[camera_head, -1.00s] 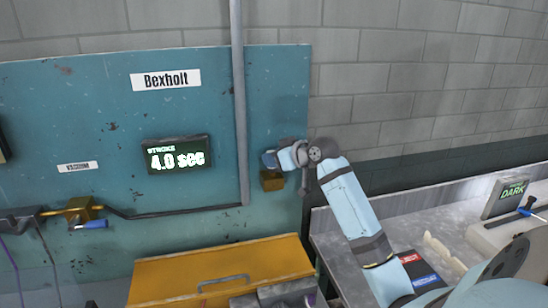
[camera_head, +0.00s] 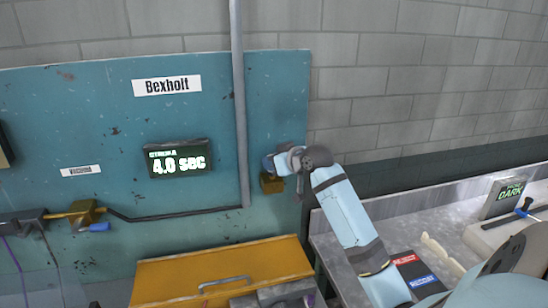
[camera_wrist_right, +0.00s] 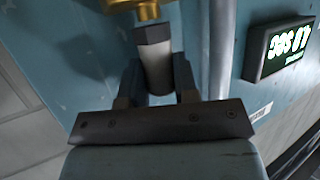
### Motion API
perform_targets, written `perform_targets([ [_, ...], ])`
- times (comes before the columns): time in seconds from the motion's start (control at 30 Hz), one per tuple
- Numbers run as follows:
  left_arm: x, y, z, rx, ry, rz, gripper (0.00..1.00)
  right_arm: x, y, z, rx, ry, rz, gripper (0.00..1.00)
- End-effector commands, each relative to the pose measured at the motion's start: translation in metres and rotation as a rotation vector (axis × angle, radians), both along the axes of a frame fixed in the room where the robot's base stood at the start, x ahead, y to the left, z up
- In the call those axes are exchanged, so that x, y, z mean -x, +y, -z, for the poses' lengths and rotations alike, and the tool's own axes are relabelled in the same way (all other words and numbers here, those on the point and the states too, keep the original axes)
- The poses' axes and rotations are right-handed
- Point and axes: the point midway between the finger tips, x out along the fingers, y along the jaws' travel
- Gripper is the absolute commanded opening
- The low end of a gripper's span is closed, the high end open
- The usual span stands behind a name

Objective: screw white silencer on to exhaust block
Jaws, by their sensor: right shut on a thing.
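The brass exhaust block (camera_head: 270,183) is fixed to the teal panel near its right edge. It also shows at the top of the right wrist view (camera_wrist_right: 146,11). My right gripper (camera_head: 272,163) is at the block, and its fingers (camera_wrist_right: 157,82) are shut on the white silencer (camera_wrist_right: 157,66), a pale cylinder with a dark grey end. The dark end points at the brass block and appears to meet its fitting; I cannot tell how far it is threaded. In the head view my wrist hides most of the silencer. My left gripper is not in view.
A grey vertical pipe (camera_head: 239,110) runs down the panel left of the block. A display (camera_head: 178,158) reads 4.0 sec. A yellow box (camera_head: 225,267) stands below, and a grey bench (camera_head: 330,240) with several items lies at the right.

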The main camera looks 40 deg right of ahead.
Motion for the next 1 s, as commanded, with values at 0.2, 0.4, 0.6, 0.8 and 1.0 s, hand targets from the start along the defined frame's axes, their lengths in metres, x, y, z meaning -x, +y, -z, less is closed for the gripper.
perform_targets([
  [0.2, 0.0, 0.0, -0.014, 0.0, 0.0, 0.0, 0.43, 0.0, 0.0, -0.004, 0.001, -0.003, 0.073, 0.0],
  [0.4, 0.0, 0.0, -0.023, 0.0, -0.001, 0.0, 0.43, 0.0, -0.001, -0.004, 0.001, -0.004, 0.139, 0.0],
  [0.6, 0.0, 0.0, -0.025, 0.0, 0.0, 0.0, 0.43, 0.0, -0.002, -0.003, 0.002, -0.006, 0.165, 0.0],
  [0.8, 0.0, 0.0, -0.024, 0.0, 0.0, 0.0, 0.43, 0.0, -0.002, -0.003, 0.003, -0.007, 0.164, 0.33],
  [1.0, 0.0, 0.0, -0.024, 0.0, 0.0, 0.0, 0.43, 0.0, -0.001, -0.002, 0.003, -0.004, 0.162, 0.54],
])
